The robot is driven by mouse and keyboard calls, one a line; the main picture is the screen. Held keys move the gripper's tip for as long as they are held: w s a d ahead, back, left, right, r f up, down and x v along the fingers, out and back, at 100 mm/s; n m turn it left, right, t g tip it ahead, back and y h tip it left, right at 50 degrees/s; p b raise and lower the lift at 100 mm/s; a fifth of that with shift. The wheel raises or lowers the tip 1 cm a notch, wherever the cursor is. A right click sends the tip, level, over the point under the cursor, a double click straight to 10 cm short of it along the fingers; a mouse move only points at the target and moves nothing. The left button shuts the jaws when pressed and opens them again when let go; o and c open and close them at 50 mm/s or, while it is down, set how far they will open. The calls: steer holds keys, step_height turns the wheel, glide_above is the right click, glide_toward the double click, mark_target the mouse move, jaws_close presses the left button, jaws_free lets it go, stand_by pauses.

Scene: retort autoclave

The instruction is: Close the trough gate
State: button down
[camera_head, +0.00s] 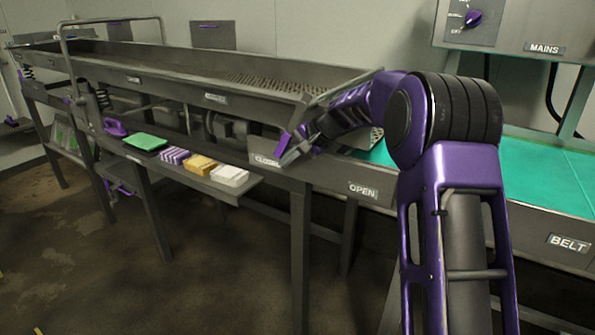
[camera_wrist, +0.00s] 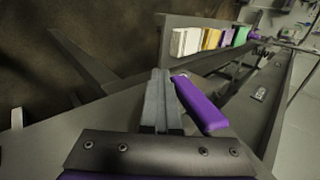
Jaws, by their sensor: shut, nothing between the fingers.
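The long grey trough (camera_head: 215,70) runs from the back left to my arm, its near end partly hidden by the arm. A CLOSED label (camera_head: 266,160) and an OPEN label (camera_head: 363,190) are on the rail below it. A purple handle (camera_head: 283,142), apparently the gate's, is beside the CLOSED label. In the wrist view the purple handle (camera_wrist: 203,106) lies just right of my fingers; I cannot tell if they touch. My gripper (camera_head: 292,154) is shut and empty, its fingers together in the wrist view (camera_wrist: 160,92). The gate plate itself is not clearly seen.
A shelf (camera_head: 245,187) below the trough holds a green pad (camera_head: 145,141), a purple-striped stack, yellow blocks and white blocks (camera_head: 230,175). A green belt (camera_head: 550,175) and a MAINS box (camera_head: 500,28) are at right. The floor in front is clear.

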steer(key=shift+w+a+r+t+y+b, duration=0.3)
steer(key=shift+w+a+t+y, duration=0.15)
steer(key=shift+a+y, duration=0.1)
steer(key=shift+f, duration=0.15)
